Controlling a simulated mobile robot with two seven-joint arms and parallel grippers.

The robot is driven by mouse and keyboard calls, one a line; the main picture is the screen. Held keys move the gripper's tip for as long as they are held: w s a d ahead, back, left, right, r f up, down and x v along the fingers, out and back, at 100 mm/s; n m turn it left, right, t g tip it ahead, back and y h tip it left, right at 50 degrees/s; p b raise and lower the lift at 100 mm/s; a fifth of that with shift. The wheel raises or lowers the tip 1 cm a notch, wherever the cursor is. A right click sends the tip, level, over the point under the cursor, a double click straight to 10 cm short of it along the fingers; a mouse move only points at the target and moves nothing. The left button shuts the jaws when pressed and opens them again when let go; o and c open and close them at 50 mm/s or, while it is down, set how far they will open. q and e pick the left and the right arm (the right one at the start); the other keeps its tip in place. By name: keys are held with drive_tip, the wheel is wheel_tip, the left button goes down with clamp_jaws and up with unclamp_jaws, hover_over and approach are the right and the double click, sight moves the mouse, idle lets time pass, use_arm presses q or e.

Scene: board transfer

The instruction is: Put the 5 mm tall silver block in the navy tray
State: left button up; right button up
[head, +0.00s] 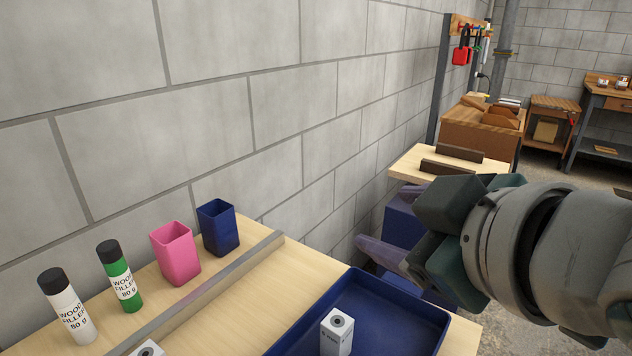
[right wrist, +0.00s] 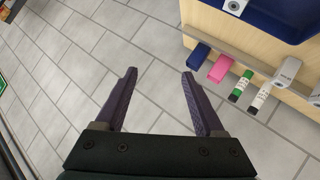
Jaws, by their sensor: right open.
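The navy tray (head: 402,306) lies on the light wooden table at the bottom of the head view, cut off by the frame edge. It also shows at the top right of the right wrist view (right wrist: 272,18). A pale silver block (head: 337,331) with a dark round mark on top stands in the tray; its label is too small to read. A second similar block (head: 149,348) shows at the bottom edge, left of the tray; in the wrist view a pale block (right wrist: 287,71) lies near the bottles. My right gripper (right wrist: 162,98) is open and empty, away from the blocks. My left gripper is not in view.
A pink cup (head: 175,254), a navy cup (head: 218,228), a green bottle (head: 120,276) and a white bottle (head: 66,307) stand behind a grey rail (head: 212,289). A block wall rises behind. A further wooden surface with dark bars (head: 447,168) is beyond my right arm.

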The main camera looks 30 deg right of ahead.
drive_tip(key=s+a+f+m+g+y, duration=0.1)
drive_tip(key=s+a+f+g, duration=0.1)
drive_tip(key=s+f+g, duration=0.2)
drive_tip(key=s+a+f+m+g+y, duration=0.1)
drive_tip(key=s+a+f+g+y, duration=0.1)
drive_tip(key=s+f, duration=0.4)
drive_tip(key=s+a+g, duration=0.1)
drive_tip(key=s+g, duration=0.1)
drive_tip(key=s, duration=0.2)
drive_tip(key=shift+s, duration=0.15)
